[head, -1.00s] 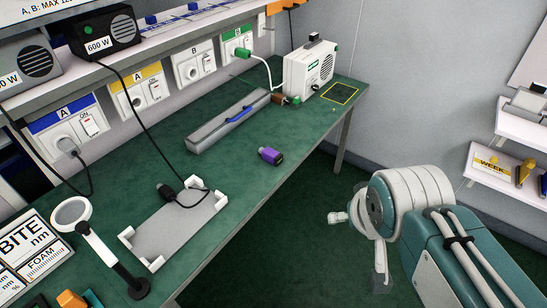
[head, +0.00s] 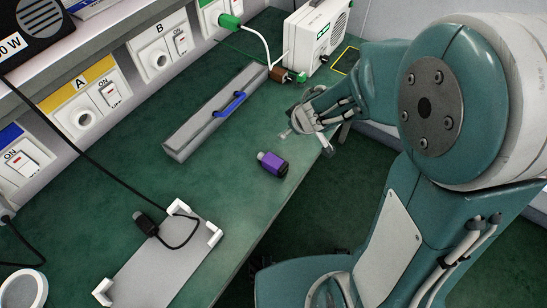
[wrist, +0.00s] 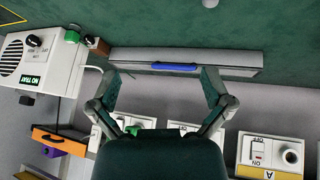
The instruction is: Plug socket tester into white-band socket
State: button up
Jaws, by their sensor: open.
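A small purple and black block with a grey plug end (head: 272,165), which I take to be the socket tester, lies on the green bench near its front edge. The white-band socket (head: 158,55), marked B, is on the back wall panel with a switch at its right. In the wrist view it is mostly hidden behind my gripper's body. My gripper (head: 305,136) is open and empty above the bench edge, to the upper right of the tester and apart from it. Its spread fingers also show in the wrist view (wrist: 160,92), where I do not make out the tester.
A long grey case (head: 215,112) with a blue handle lies between tester and sockets. A yellow-band socket (head: 84,118) is left of B; a green-band socket (head: 222,18) with a green plug is right. A white device (head: 318,35) stands behind. A cable plug lies on a grey tray (head: 160,268).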

aim_at(274, 160)
jog(key=s+f+g, duration=0.1)
jog(key=f, duration=0.1)
jog(key=s+a+f+n+g, duration=0.1)
jog(key=f, duration=0.1)
jog(key=s+a+f+g, duration=0.1)
jog(key=f, duration=0.1)
jog(key=shift+s+a+y, duration=0.1)
jog(key=shift+s+y, duration=0.2)
jog(key=shift+y, duration=0.1)
jog(key=shift+x, duration=5.2)
jog(key=c, duration=1.3)
